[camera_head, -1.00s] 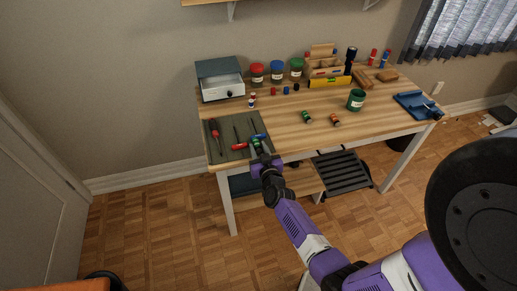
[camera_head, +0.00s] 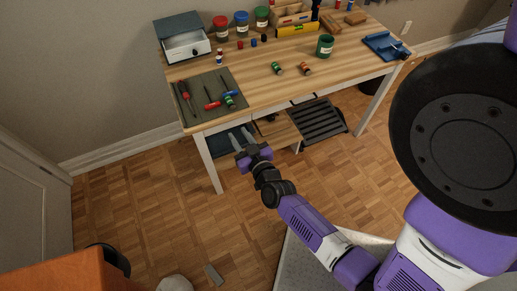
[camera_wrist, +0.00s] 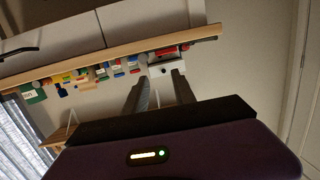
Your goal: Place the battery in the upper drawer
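Small battery-like cylinders lie on the desk: a green one (camera_head: 277,68) and an orange-banded one (camera_head: 305,69) on the wood, and another green one (camera_head: 228,101) on the grey mat. I cannot tell which is the task's battery. My gripper (camera_head: 239,132) is open and empty, in front of the desk's front edge. Its spread fingers also show in the wrist view (camera_wrist: 160,74).
The grey mat (camera_head: 200,117) carries screwdrivers. Jars (camera_head: 241,24), a yellow level (camera_head: 297,30) and wood blocks stand at the back. A green cup (camera_head: 325,46) and a blue tray (camera_head: 386,46) are to the right. The floor before the desk is mostly free.

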